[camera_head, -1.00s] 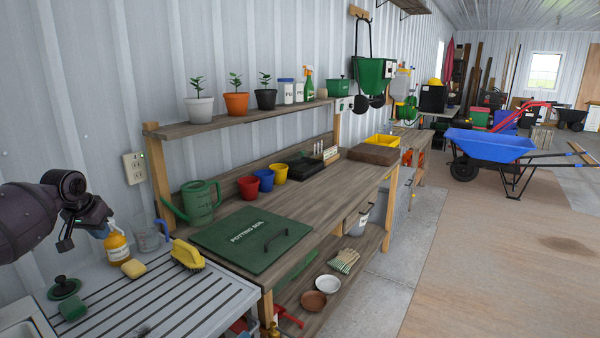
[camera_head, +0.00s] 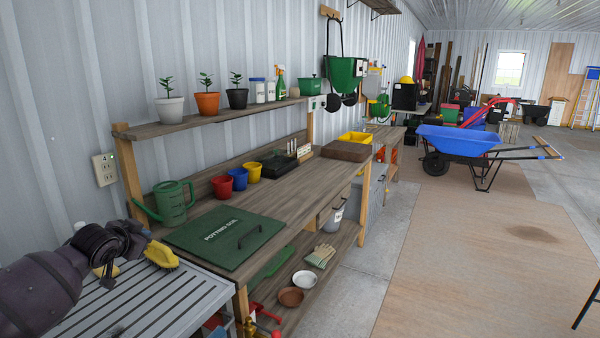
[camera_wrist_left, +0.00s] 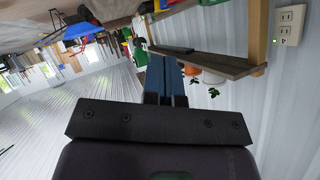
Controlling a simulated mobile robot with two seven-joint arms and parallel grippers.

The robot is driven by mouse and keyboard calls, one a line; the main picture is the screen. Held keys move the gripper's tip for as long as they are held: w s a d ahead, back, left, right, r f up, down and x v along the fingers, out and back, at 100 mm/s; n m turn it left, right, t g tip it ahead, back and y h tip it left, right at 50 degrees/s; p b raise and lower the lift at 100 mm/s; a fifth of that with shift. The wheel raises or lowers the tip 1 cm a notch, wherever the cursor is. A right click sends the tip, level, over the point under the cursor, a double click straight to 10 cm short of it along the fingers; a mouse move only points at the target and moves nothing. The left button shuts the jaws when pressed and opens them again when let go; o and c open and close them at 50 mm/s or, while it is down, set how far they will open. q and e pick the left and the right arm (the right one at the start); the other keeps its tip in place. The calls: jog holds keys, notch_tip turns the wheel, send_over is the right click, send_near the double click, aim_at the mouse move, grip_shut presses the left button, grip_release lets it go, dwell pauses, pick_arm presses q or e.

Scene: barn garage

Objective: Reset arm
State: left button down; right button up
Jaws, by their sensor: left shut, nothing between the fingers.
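My left arm comes in from the left in the head view, over the slatted grey bench top (camera_head: 165,305). Its dark wrist end (camera_head: 118,240) covers part of a yellow brush (camera_head: 161,254) and most of the small items behind. The fingers cannot be made out there. In the left wrist view, the blue fingers of my left gripper (camera_wrist_left: 166,80) are together with nothing between them. They point toward the wall and a shelf, which appear upside down. My right gripper is in neither view.
The wooden potting bench (camera_head: 300,200) holds a green lid (camera_head: 225,238), a green watering can (camera_head: 174,203) and coloured pots. Potted plants stand on the shelf (camera_head: 200,122) above. A blue wheelbarrow (camera_head: 458,142) stands at the right. The floor (camera_head: 455,260) in front is mostly clear.

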pick_arm(q)
jog(key=s+d+f+t+h, duration=0.2)
jog(key=s+d+f, duration=1.1)
jog(key=s, duration=0.3)
jog(key=s+f+n+g+y, duration=0.1)
jog(key=s+f+n, duration=0.1)
jog(key=s+f, duration=0.5)
jog(key=s+f+n+g+y, duration=0.1)
jog(key=s+f, duration=0.6)
jog(key=s, duration=0.9)
jog(key=shift+s+d+f+n+g+y, duration=0.2)
jog(key=shift+s+d+n+g+y, duration=0.15)
jog(key=shift+n, duration=0.45)
jog(key=shift+s, duration=0.1)
